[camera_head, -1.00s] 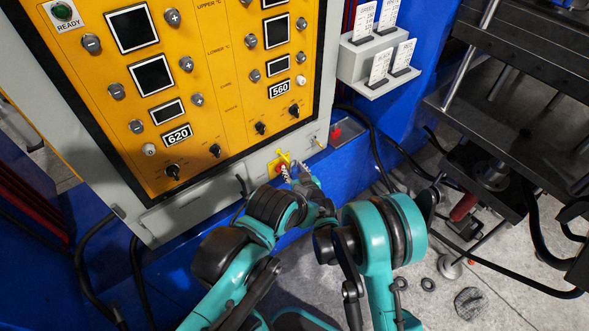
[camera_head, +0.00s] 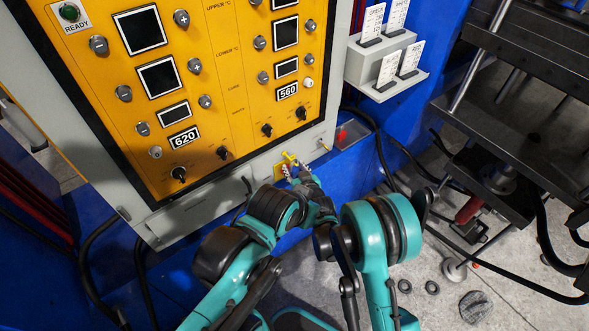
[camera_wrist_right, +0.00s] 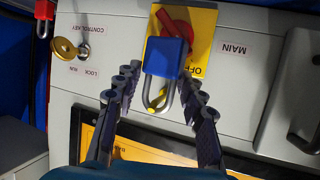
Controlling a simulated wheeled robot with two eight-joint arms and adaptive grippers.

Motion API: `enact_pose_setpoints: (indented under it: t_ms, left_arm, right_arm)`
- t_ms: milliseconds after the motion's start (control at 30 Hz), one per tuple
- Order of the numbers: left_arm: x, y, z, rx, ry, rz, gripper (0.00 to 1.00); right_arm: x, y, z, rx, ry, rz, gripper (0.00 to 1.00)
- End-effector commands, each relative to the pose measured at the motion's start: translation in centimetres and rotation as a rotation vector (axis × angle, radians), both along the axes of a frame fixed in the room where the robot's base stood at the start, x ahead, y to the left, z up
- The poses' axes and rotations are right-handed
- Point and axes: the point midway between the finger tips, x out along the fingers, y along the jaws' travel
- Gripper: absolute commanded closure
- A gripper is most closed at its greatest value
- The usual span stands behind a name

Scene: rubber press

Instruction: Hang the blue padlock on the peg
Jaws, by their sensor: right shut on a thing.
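The blue padlock (camera_wrist_right: 166,57) shows in the right wrist view, with its silver shackle (camera_wrist_right: 159,95) towards the bottom of the picture. It is in front of a red rotary switch (camera_wrist_right: 177,24) on a yellow plate (camera_wrist_right: 203,35) marked OFF. My right gripper (camera_wrist_right: 160,83) has its dark fingers on either side of the padlock and is shut on it. In the head view this gripper (camera_head: 296,175) is small, at the yellow plate below the panel. Yellow bits show inside the shackle; whether it is around anything is unclear. I cannot identify the peg with certainty. My left gripper is not visible.
A brass key switch (camera_wrist_right: 64,48) and a red padlock (camera_wrist_right: 44,18) are at the left of the wrist view. The orange control panel (camera_head: 208,120) is above. A grey card holder (camera_head: 385,62) and a dark press frame (camera_head: 520,90) are to the right.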

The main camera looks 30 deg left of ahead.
Motion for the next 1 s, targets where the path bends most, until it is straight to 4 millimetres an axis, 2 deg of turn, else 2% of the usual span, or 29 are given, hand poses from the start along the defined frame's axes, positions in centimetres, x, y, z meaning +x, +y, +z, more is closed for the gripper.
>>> enact_pose_setpoints:
  t_ms: [233,267,333,367,733,1000]
  left_arm:
    - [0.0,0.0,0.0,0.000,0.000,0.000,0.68]
    - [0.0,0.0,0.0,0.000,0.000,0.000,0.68]
    - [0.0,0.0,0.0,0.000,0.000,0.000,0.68]
    - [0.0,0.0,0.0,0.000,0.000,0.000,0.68]
    - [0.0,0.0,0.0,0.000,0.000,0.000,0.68]
    - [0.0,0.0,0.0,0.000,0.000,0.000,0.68]
  right_arm:
    - [0.0,0.0,0.0,0.000,0.000,0.000,0.91]
    - [0.0,0.0,0.0,0.000,0.000,0.000,0.57]
    - [0.0,0.0,0.0,0.000,0.000,0.000,0.39]
    - [0.0,0.0,0.0,0.000,0.000,0.000,0.36]
    - [-0.4,-0.5,0.3,0.000,0.000,0.000,0.36]
    - [-3.2,-3.5,2.0,0.001,0.001,0.000,0.36]
